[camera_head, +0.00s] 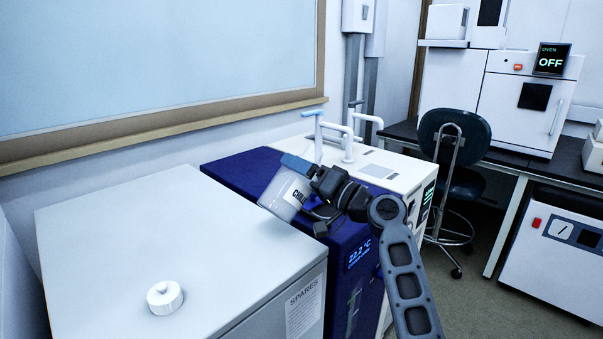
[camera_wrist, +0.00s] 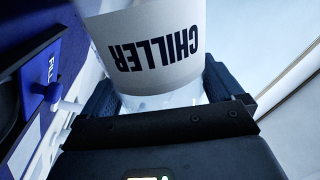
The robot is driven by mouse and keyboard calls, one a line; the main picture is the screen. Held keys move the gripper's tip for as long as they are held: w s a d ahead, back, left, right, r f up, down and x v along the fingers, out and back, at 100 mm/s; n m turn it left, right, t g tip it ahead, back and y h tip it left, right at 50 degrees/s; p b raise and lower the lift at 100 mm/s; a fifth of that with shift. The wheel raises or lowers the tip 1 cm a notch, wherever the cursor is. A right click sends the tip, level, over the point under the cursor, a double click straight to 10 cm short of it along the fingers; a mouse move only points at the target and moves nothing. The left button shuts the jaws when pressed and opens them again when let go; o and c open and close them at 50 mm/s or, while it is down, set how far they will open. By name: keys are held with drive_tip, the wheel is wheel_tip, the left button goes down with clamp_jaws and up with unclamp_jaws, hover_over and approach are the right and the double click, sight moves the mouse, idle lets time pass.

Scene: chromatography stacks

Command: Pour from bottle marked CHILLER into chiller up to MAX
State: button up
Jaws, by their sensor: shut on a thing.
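The white bottle (camera_head: 281,194) with a CHILLER label is in my gripper (camera_head: 318,180), tilted, over the near side of the blue chiller (camera_head: 242,172). In the wrist view the bottle (camera_wrist: 155,45) fills the top middle, its label upside down, with the jaws of my gripper (camera_wrist: 165,92) on both sides of it. The chiller's front display (camera_head: 359,253) reads about 22.2 °C. A blue FILL tag (camera_wrist: 47,75) shows at the left of the wrist view. The bottle's mouth, any flow and the MAX mark cannot be made out.
A grey cabinet (camera_head: 180,235) marked SPARES stands left of the chiller, with a white ribbed cap (camera_head: 164,297) on top. A white unit with pipes (camera_head: 375,170) stands behind the chiller. A chair (camera_head: 455,150) and an oven (camera_head: 520,105) are farther right.

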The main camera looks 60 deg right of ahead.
drive_tip(key=shift+f+m, duration=0.2)
drive_tip(key=shift+m, duration=0.4)
drive_tip(key=shift+f, duration=0.1)
drive_tip(key=shift+a+f+m+h, duration=0.1)
drive_tip(key=shift+f+m+h, duration=0.2)
drive_tip(key=shift+m, duration=0.4)
drive_tip(key=shift+f+m, duration=0.35)
drive_tip(key=shift+m, duration=0.35)
